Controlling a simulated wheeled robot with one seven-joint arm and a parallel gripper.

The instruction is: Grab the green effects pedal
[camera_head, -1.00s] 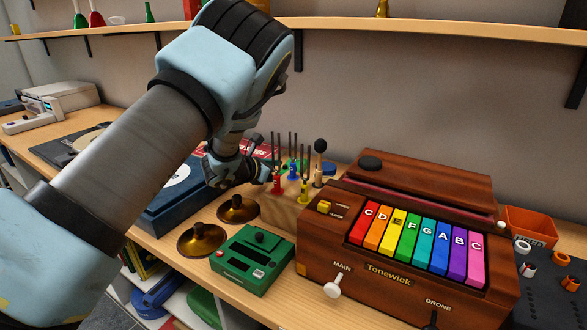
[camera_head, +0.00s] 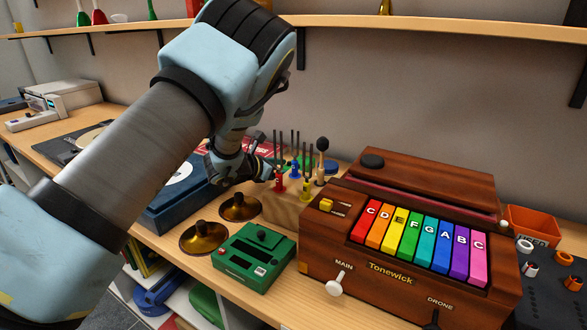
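The green effects pedal (camera_head: 254,257) lies flat on the wooden shelf top, left of the wooden keyboard box, with a dark knob on its top. My arm reaches in from the left, and my gripper (camera_head: 268,172) is behind the pedal and above the shelf top, near the tuning forks. It is apart from the pedal. The fingers are small and dark in this view, and I cannot tell whether they are open or shut.
The wooden keyboard instrument (camera_head: 395,235) with coloured keys stands right of the pedal. Two brass cymbals (camera_head: 203,238) lie to its left. Tuning forks stand in a wooden block (camera_head: 285,208) behind it. A blue turntable (camera_head: 172,205) is further left.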

